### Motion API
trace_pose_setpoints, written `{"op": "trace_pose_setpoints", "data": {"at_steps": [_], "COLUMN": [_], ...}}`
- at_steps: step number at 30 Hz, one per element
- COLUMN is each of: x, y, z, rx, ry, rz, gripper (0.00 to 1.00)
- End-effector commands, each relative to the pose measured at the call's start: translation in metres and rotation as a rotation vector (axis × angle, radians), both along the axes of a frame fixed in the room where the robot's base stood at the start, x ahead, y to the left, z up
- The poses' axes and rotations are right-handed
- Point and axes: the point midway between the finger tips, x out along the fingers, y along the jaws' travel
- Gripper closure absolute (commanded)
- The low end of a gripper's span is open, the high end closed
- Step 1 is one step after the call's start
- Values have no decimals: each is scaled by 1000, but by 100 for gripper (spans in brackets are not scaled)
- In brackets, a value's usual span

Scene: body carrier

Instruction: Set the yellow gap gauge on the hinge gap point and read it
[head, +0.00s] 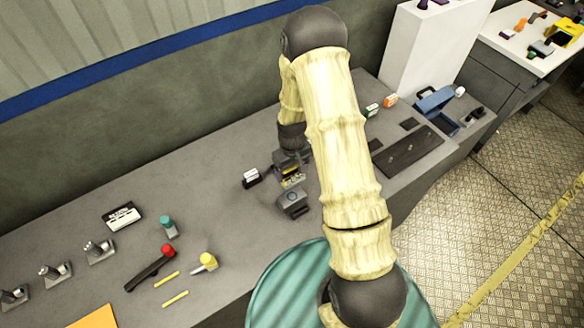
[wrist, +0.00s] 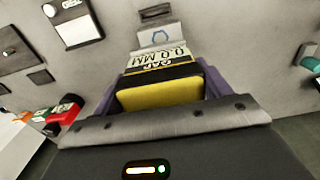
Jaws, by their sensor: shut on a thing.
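The yellow gap gauge (wrist: 160,94) is in my gripper (wrist: 163,92), its yellow block between the two purple-grey jaws. Its black label reads "GAP" and "0.0 MM", upside down in the wrist view. In the head view my gripper (head: 291,162) is low over the grey bench, with a bit of the yellow gauge (head: 291,170) showing. I cannot make out the hinge gap point for certain.
A dark grey device (head: 292,203) stands close by my gripper, and a black-and-white block (head: 251,178) lies to its left. A red-headed tool (head: 150,267) and a yellow-headed tool (head: 206,263) lie at left. A white column (head: 425,50) and blue box (head: 436,102) stand at right.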

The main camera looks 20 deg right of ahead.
Motion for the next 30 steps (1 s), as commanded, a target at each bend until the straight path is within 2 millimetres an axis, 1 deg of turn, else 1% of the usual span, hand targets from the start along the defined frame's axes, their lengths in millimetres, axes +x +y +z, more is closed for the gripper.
{"op": "trace_pose_setpoints", "data": {"at_steps": [24, 30], "x": [0, 1], "y": [0, 0], "z": [-74, -83], "rx": [0, 0], "ry": [-1, -2], "rz": [0, 0], "gripper": [81, 81]}}
